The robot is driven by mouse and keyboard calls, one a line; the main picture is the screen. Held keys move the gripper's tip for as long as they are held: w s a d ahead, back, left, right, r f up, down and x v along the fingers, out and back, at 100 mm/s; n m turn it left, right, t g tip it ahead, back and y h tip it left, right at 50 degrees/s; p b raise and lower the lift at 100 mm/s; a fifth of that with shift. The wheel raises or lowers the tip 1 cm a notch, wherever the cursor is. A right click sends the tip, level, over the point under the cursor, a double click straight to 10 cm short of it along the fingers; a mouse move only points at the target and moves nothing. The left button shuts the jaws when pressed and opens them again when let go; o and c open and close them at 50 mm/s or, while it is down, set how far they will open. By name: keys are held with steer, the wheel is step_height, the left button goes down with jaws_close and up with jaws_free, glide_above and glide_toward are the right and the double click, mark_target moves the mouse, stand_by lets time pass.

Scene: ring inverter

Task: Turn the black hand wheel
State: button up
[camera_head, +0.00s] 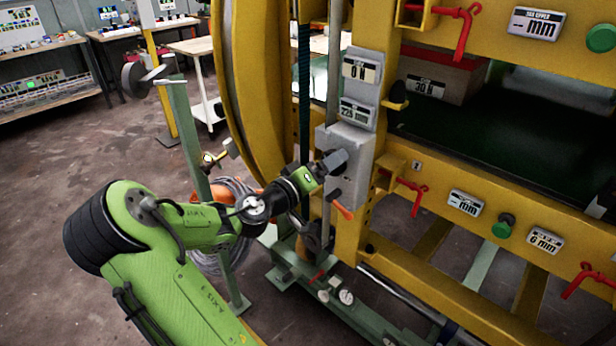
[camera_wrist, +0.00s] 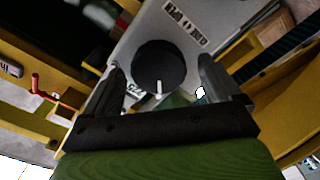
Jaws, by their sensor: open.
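The black hand wheel (camera_wrist: 160,62) shows as a dark round disc in the wrist view, with a small white pin (camera_wrist: 159,87) near its lower edge. It sits in front of a grey housing (camera_wrist: 200,25); the grey box (camera_head: 348,185) on the yellow frame shows in the head view. My gripper (camera_head: 326,165) is close to this box, and its dark end hides the wheel there. In the wrist view my gripper (camera_wrist: 162,75) is open, with one finger left and one right of the wheel. Gaps show at both sides; whether a finger touches it I cannot tell.
A lever with an orange tip (camera_head: 342,210) hangs just below the grey box. The yellow machine frame (camera_head: 345,235) and a red lever (camera_head: 418,195) stand to the right.

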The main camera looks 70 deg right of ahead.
steer(key=p+v, duration=0.2)
steer(key=v, duration=1.2)
steer(key=shift+w+a, duration=0.2)
